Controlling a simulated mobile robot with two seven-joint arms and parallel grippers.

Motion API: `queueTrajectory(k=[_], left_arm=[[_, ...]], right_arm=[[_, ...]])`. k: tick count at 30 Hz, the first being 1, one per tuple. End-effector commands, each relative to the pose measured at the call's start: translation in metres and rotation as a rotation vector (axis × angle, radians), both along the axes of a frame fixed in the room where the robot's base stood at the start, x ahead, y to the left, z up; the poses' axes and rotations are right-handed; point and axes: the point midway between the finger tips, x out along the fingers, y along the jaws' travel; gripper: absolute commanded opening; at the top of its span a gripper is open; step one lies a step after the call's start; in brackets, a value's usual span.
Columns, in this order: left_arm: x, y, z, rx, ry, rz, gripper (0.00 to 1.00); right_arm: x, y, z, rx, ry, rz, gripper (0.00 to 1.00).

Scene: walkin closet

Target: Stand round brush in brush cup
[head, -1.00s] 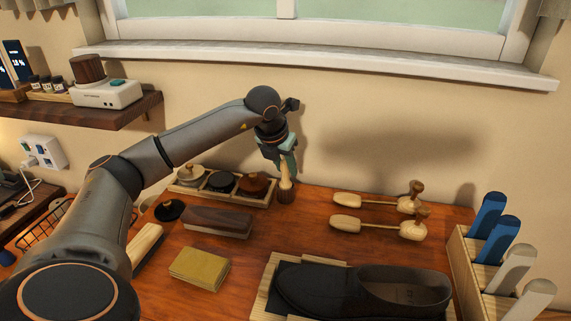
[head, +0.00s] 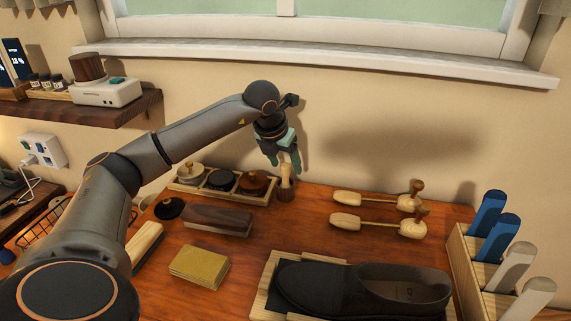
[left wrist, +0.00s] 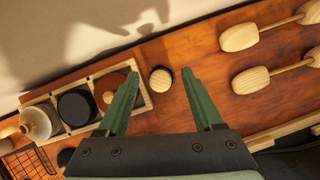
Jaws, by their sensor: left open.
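The round brush (head: 286,172) stands upright with its light wooden handle up and its lower end inside the dark brush cup (head: 286,192), at the back of the bench near the wall. My left gripper (head: 285,163) is open just above it, with the green fingers on either side of the handle. In the left wrist view the handle's round top (left wrist: 160,79) shows between the spread fingers, apart from both. The dark cup rim shows around it. The brush's lower end is hidden in the cup. My right gripper is not in view.
A wooden tray of round tins (head: 222,190) stands just left of the cup. Wooden shoe trees (head: 380,213) lie to the right. The wall is close behind.

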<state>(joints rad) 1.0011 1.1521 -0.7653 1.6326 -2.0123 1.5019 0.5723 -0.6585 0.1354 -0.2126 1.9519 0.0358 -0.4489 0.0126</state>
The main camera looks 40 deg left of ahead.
Motion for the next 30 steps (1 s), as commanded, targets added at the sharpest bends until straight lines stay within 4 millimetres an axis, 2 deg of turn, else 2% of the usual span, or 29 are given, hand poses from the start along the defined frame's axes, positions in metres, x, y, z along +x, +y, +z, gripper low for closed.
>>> queueTrajectory(k=[9,15,21,30], left_arm=[[-0.026,-0.005,0.063,0.002,-0.007,0.0,0.68],[-0.04,-0.009,0.094,0.001,-0.004,0.0,0.68],[-0.045,-0.011,0.106,0.0,-0.002,0.0,0.68],[-0.046,-0.011,0.106,0.0,-0.001,0.0,0.68]], right_arm=[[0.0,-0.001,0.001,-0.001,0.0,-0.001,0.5],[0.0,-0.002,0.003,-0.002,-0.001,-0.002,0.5],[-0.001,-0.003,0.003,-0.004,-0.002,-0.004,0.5],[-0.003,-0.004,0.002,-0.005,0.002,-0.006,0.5]])
